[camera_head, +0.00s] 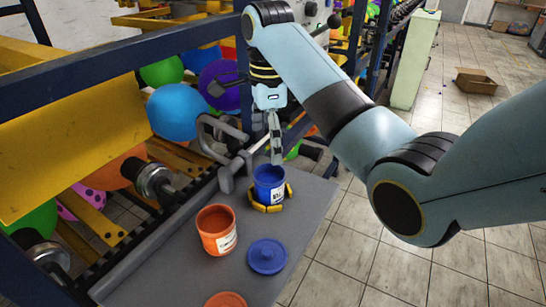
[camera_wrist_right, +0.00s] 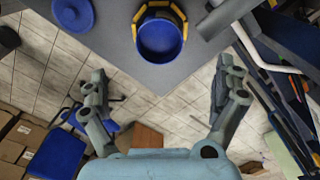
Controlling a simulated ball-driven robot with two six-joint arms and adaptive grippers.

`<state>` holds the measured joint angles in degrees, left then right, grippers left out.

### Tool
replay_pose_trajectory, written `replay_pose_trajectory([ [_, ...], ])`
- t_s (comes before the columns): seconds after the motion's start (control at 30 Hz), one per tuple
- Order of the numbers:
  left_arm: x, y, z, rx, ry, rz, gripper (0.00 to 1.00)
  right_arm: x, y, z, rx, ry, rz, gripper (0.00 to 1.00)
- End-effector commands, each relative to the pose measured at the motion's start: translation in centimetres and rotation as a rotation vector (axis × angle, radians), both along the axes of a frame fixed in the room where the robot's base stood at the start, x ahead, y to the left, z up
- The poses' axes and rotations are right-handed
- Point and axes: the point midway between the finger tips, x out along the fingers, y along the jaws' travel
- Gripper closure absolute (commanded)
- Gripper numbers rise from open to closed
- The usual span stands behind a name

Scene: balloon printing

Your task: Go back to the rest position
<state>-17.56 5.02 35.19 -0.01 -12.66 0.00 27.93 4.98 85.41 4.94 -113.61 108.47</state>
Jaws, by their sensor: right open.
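My right gripper (camera_head: 273,138) hangs over the far end of the grey table, above and apart from the blue paint pot (camera_head: 270,185). In the right wrist view its two fingers (camera_wrist_right: 161,90) are spread wide with nothing between them. The blue pot is upright and open inside a yellow segmented ring (camera_head: 267,207); it also shows in the wrist view (camera_wrist_right: 159,40), beyond the fingertips. My left gripper is not in view.
An open orange pot (camera_head: 217,230), a blue lid (camera_head: 267,256) and an orange lid (camera_head: 226,300) are on the grey table (camera_head: 297,232). A machine frame with balloons (camera_head: 178,112) stands at the left. Tiled floor at the right is mostly clear, with a cardboard box (camera_head: 477,84).

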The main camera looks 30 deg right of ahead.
Motion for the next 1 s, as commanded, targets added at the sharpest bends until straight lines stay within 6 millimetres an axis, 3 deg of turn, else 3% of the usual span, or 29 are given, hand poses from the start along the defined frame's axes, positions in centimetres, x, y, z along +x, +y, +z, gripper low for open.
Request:
replay_pose_trajectory([
  [0.23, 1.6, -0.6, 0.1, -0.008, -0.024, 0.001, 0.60, 0.0, 0.0, 0.1, 0.000, 0.001, 0.001, 0.02],
  [0.5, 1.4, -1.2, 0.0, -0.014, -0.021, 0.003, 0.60, 0.0, 0.0, 0.0, 0.000, 0.000, 0.003, 0.02],
  [0.63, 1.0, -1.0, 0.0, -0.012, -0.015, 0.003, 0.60, -1.3, -0.1, -1.2, -0.007, -0.012, 0.091, 0.02],
  [0.73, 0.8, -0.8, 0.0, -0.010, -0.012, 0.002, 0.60, -4.2, -0.2, -3.3, -0.027, -0.040, 0.290, 0.02],
  [0.83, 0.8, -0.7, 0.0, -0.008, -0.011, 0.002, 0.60, -8.9, -0.4, -5.6, -0.069, -0.078, 0.602, 0.02],
  [1.0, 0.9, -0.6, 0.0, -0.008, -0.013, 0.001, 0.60, -16.0, -0.3, -6.7, -0.157, -0.127, 1.106, 0.02],
])
